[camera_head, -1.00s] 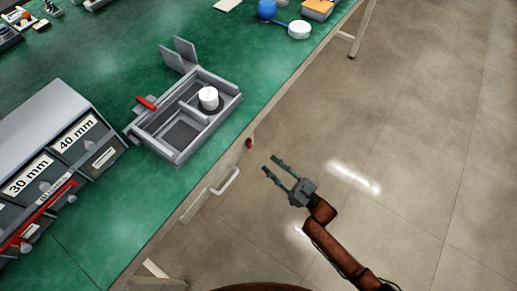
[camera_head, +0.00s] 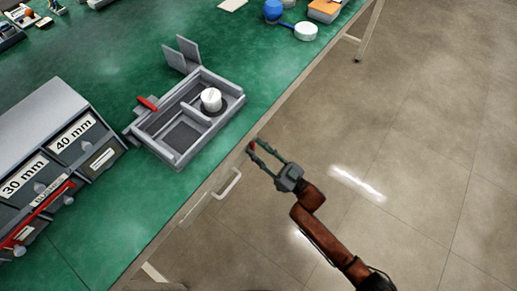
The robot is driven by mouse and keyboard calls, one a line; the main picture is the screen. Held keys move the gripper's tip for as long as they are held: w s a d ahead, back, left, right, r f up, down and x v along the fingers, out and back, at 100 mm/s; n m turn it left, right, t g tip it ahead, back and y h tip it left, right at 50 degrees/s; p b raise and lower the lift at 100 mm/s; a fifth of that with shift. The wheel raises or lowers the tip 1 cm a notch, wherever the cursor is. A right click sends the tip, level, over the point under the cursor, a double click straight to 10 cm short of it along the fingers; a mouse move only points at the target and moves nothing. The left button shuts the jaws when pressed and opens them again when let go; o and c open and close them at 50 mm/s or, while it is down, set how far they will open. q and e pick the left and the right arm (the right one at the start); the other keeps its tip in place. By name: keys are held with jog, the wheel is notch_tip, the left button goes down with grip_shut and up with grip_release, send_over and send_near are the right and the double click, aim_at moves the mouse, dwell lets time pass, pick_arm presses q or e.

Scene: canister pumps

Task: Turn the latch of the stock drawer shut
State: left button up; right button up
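The stock drawer (camera_head: 205,203) is set into the front edge of the green table and looks closed. Its pale handle (camera_head: 231,184) sticks out from the front. The small red latch (camera_head: 252,146) is on the same front edge, to the upper right of the handle. My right gripper (camera_head: 257,149) is at the latch, its two fingers apart, with the red latch between or just behind the fingertips. Contact and the exact angle of the latch cannot be told. My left gripper is out of view.
On the green table (camera_head: 120,65) stand a grey tray (camera_head: 165,157) with a white round part (camera_head: 210,97) and a grey cabinet (camera_head: 45,120) with labelled drawers. A blue ball (camera_head: 272,10) and a white disc (camera_head: 306,31) lie farther off. The floor right of the table is clear.

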jog(key=shift+c, duration=0.3)
grip_shut()
